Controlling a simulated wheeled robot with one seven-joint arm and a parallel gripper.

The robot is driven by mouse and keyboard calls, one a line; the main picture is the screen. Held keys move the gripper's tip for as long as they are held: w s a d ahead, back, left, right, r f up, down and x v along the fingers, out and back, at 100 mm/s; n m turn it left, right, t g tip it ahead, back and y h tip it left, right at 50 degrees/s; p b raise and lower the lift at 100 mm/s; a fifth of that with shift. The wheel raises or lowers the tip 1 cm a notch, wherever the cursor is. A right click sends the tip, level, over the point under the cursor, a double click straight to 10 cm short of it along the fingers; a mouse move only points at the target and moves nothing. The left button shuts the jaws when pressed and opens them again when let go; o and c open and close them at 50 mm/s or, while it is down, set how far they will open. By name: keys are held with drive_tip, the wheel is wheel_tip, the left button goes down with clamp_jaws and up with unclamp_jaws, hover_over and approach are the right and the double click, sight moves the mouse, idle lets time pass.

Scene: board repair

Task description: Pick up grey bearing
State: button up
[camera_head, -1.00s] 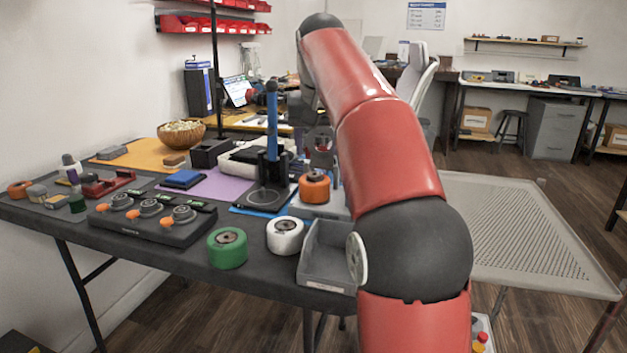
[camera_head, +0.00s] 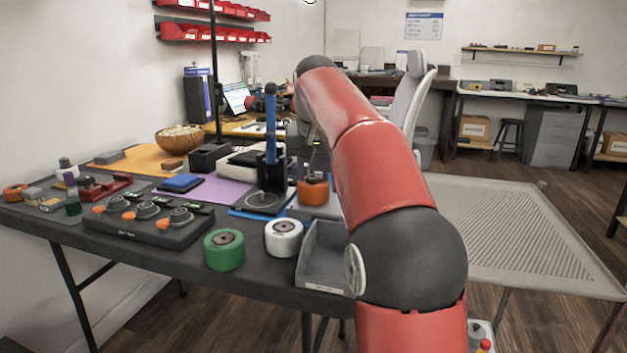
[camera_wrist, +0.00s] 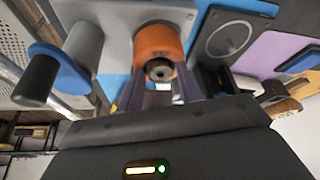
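An orange wheel (camera_head: 313,191) stands upright on a light fixture near the middle of the table. In the wrist view the orange wheel (camera_wrist: 158,42) has a round grey bearing (camera_wrist: 160,71) with a dark hole at its centre. My gripper (camera_wrist: 160,92) is open and empty, with its dark fingers apart on either side of the bearing's near end. I cannot tell whether they touch it. In the head view my gripper is just above the orange wheel, partly hidden by my arm, and the bearing is too small to make out.
A green wheel (camera_head: 224,250), a white wheel (camera_head: 284,238) and a grey bin (camera_head: 325,262) stand along the front edge. A blue upright tool (camera_head: 271,125) stands left of the orange wheel. A grey cylinder (camera_wrist: 84,46) with a blue disc (camera_wrist: 60,68) is close by in the wrist view.

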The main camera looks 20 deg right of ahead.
drive_tip(key=shift+f, duration=0.15)
drive_tip(key=c, duration=0.5)
drive_tip(key=shift+o, duration=0.2)
